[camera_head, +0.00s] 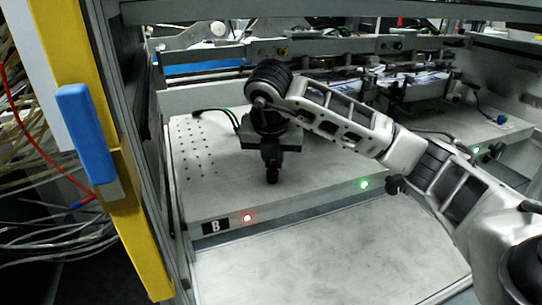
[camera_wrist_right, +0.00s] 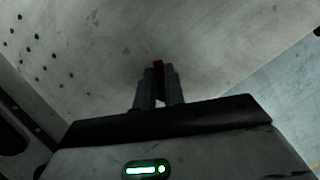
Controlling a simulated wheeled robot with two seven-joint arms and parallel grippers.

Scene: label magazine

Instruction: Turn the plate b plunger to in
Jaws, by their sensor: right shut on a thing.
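My right gripper (camera_head: 272,178) points down over the pale plate (camera_head: 315,165), near its front edge, behind the label B (camera_head: 215,226) and the red light (camera_head: 247,218). My left gripper is not in view.
Green lights (camera_head: 364,184) are on the front edge further right, with a black knob (camera_head: 395,184) beside one. A yellow post (camera_head: 90,130) with a blue handle (camera_head: 86,133) stands at left. Rails and machinery (camera_head: 410,85) lie behind. The lower shelf (camera_head: 320,265) is clear.

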